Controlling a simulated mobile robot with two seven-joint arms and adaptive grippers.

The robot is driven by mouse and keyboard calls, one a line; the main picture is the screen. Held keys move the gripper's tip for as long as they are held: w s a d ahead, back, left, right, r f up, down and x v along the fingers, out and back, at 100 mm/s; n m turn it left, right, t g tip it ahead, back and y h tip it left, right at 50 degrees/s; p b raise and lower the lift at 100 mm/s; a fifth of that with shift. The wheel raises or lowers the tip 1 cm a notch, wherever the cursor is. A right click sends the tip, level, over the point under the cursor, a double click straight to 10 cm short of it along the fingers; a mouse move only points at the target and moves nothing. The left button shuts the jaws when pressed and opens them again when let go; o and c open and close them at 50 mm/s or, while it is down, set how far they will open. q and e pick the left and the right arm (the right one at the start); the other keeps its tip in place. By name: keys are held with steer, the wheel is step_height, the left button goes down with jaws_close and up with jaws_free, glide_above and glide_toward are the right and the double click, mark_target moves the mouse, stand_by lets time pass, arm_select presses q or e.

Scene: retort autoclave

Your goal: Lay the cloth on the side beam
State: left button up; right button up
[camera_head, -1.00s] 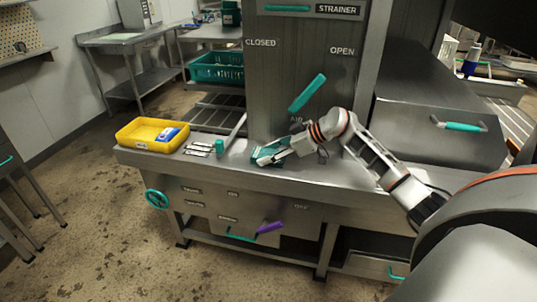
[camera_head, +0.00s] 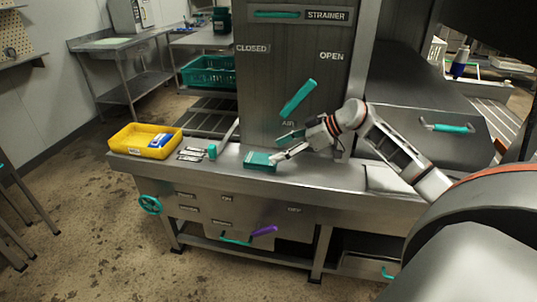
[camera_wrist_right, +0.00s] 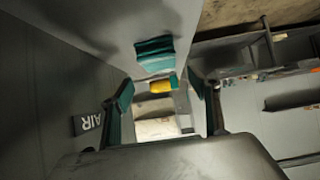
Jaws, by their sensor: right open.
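The teal folded cloth (camera_head: 259,162) lies on the steel bench top (camera_head: 225,172), near its front edge. It also shows in the right wrist view (camera_wrist_right: 154,56), beyond the fingers. My right gripper (camera_head: 283,147) is open, with its teal-padded fingers spread, just right of the cloth in the head view. No cloth shows between the fingers. Which steel part is the side beam I cannot tell. My left gripper is not in view.
A yellow tray (camera_head: 145,140) with a blue-and-white item stands at the bench's left end. Flat metal pieces and a small teal cylinder (camera_head: 212,152) lie between tray and cloth. A steel panel with a teal handle (camera_head: 298,98) rises behind my gripper.

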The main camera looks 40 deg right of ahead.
steer(key=v, duration=0.3)
steer(key=shift+s+d+r, duration=0.1)
steer(key=shift+s+d, duration=0.05)
steer(key=shift+d, duration=0.05)
steer(key=shift+s+a, duration=0.15)
steer(key=s+a+f+n+t+y, duration=0.1)
steer(key=s+a+f+t+y, duration=0.15)
steer(key=a, duration=0.75)
steer(key=s+a+f+n+t+y, duration=0.2)
steer(key=s+a+f+t, duration=0.1)
steer(key=a, duration=0.8)
steer(key=s+a+f+m+g+h, duration=0.1)
steer(key=s+a+f+m+h, duration=0.2)
steer(key=s+f, duration=0.7)
steer(key=s+a+f+m+g+h, duration=0.2)
steer(key=s+a+f+h, duration=0.3)
steer(key=s+f, duration=0.5)
step_height(320, 180, down, 6)
steer(key=shift+a+r+m+h, duration=0.2)
steer(key=shift+m+h, duration=0.45)
steer(key=shift+m, duration=0.15)
